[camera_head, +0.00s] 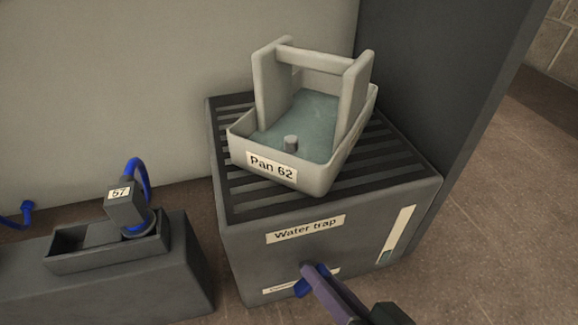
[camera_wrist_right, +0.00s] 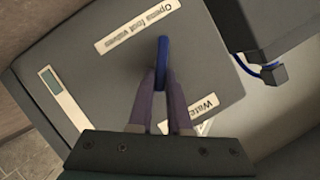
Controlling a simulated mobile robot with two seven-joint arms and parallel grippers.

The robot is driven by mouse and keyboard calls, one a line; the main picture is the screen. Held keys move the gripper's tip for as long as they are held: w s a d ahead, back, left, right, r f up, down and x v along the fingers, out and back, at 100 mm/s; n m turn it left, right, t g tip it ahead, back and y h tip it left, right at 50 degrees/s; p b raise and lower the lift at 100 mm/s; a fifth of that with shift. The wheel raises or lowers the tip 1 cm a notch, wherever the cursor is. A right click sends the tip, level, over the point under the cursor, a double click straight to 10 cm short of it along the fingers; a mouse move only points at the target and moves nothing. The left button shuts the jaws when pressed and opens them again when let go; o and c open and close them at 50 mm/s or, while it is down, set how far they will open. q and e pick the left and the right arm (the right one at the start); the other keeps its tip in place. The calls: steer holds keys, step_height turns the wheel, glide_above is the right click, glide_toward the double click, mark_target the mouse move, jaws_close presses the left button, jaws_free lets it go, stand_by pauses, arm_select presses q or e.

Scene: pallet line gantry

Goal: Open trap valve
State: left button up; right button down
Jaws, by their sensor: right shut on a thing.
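The water trap (camera_head: 240,265) is a dark grey box with a slatted top and a "Water trap" label. On its front is a blue valve handle (camera_head: 303,289), partly hidden by my right gripper (camera_head: 315,279). In the right wrist view, the handle (camera_wrist_right: 162,58) is a narrow blue bar between the two purple fingertips. My right gripper (camera_wrist_right: 161,82) is shut on it. A label reading "Opens foot valves" (camera_wrist_right: 134,27) is beside the handle. My left gripper is not in view.
Pan 62 (camera_head: 315,180), a pale tray with an upright frame and greenish water, sits on the slatted top. A grey unit (camera_head: 170,279) with a block marked 57 (camera_head: 124,207) and a blue hose (camera_head: 142,172) stands to the left. A dark panel (camera_head: 445,90) rises behind right.

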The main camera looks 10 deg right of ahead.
steer(key=shift+f, duration=0.1)
steer(key=c, duration=0.9)
jaws_free()
steer(key=shift+o, duration=0.2)
steer(key=shift+s, duration=0.1)
steer(key=p+v, duration=0.4)
steer(key=v, duration=0.6)
steer(key=shift+p, duration=0.35)
